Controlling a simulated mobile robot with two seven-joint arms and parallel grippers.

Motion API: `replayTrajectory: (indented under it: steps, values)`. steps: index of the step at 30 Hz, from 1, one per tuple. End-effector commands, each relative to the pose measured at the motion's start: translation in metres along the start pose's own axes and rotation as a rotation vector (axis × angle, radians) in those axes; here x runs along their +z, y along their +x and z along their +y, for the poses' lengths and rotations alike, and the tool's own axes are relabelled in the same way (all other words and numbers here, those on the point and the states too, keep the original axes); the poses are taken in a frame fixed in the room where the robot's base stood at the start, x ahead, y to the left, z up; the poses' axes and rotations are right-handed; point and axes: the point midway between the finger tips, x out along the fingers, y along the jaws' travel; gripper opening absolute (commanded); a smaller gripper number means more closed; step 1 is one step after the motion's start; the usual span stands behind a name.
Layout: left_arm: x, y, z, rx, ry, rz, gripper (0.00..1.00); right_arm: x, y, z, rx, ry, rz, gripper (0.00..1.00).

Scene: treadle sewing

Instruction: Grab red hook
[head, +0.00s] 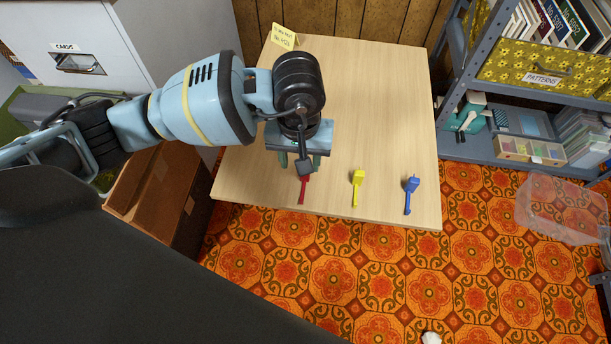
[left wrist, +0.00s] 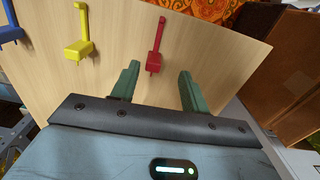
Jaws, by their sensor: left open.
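The red hook (head: 304,189) lies on the wooden table (head: 372,100) near its front edge, partly covered by my left gripper (head: 299,160) in the head view. In the left wrist view the red hook (left wrist: 156,45) lies beyond the open fingers of my left gripper (left wrist: 158,82), roughly between their lines. The fingers are apart and nothing is between them. A yellow hook (head: 357,186) and a blue hook (head: 410,193) lie to the right of the red one in the head view. My right gripper is not in view.
A yellow sign (head: 285,37) stands at the table's back left. A metal shelf (head: 470,145) stands at the right. The table's right half is mostly clear.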

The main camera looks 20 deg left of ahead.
Motion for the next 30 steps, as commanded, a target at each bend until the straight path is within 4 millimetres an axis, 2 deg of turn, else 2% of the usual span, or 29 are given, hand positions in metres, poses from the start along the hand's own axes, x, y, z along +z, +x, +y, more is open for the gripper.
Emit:
replayTrajectory:
  steps: [1,8,19,27,30]
  values:
    - [0.0,0.007,0.0,0.0,0.0,-0.003,0.45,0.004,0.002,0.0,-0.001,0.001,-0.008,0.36]
    - [0.0,0.011,0.002,0.002,0.0,0.0,0.45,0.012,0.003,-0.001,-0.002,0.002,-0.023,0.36]
    - [0.0,0.057,0.008,0.001,0.0,-0.003,0.45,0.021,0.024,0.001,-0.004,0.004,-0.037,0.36]
    - [0.0,0.059,0.009,0.003,0.0,0.0,0.45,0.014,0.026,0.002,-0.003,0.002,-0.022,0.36]
    - [0.0,0.059,0.009,0.002,0.0,0.0,0.32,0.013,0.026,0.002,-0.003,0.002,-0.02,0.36]
